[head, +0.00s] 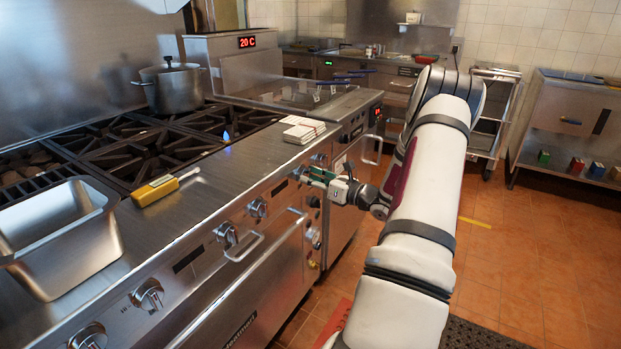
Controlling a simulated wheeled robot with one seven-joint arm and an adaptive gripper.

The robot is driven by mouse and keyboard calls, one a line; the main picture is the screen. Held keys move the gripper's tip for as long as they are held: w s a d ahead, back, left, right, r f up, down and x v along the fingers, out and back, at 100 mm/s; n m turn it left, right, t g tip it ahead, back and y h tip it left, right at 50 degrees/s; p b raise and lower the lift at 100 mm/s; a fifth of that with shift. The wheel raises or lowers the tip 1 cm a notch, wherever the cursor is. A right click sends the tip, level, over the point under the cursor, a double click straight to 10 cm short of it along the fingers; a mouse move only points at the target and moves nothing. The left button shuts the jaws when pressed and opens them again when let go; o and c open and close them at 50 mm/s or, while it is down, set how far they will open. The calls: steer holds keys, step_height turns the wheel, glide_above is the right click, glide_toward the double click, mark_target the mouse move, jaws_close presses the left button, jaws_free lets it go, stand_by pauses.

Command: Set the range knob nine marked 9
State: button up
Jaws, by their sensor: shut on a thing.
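A row of metal range knobs runs along the sloped front panel of the steel range (190,240). My gripper (312,177) reaches the far part of this panel from the right. It is shut on a range knob (299,173), seen small and partly covered by the fingers. I cannot read a number 9 on any knob, nor the held knob's pointer angle. Nearer knobs (257,208), (226,235) and (148,295) stand free of the gripper.
A pot (171,86) stands on the burner grates. A steel pan (60,240), a yellow-handled tool (155,190) and white cards (304,130) lie on the range top. An oven handle (262,238) juts from the front. Open tiled floor (520,260) lies right of my arm.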

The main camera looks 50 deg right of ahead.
steer(key=shift+f+n, duration=0.1)
steer(key=shift+n, duration=0.2)
steer(key=shift+f+n+t+b, duration=0.1)
steer(key=shift+n+t+b, duration=0.2)
steer(key=shift+n+b, duration=3.5)
steer(key=shift+n+y+p, duration=0.3)
steer(key=shift+n+p, duration=0.05)
steer(key=shift+n, duration=0.15)
steer(key=o, duration=1.2)
steer(key=shift+d, duration=0.1)
steer(key=s, duration=1.2)
steer(key=shift+d+f, duration=0.15)
steer(key=shift+f, duration=0.1)
